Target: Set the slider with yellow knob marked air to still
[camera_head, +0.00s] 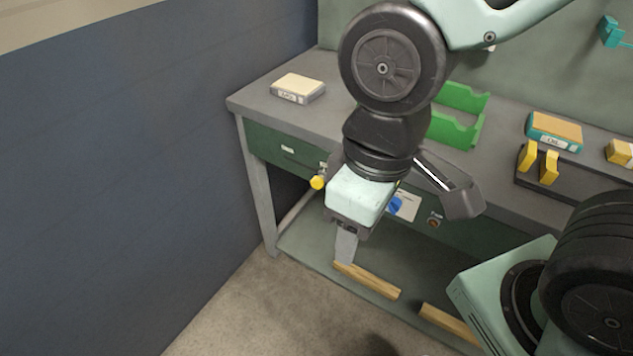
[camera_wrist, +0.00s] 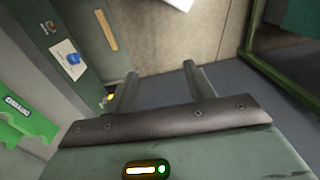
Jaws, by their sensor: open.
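The yellow knob (camera_head: 317,182) sticks out from the front of the green bench panel, just left of my gripper in the head view. A small white label (camera_head: 323,164) shows above it, too small to read. The slider's track and its end marks are hidden. My gripper (camera_head: 346,248) points down in front of the bench, with one finger visible there. In the wrist view my gripper (camera_wrist: 160,75) shows both fingers apart with nothing between them. A small yellow spot (camera_wrist: 110,97) shows beside the left finger, apparently the knob, partly hidden.
A labelled box (camera_head: 298,88) and green holder (camera_head: 457,116) stand on the bench. Wooden strips (camera_head: 367,281) lie below. A blue wall (camera_head: 120,170) bounds the left.

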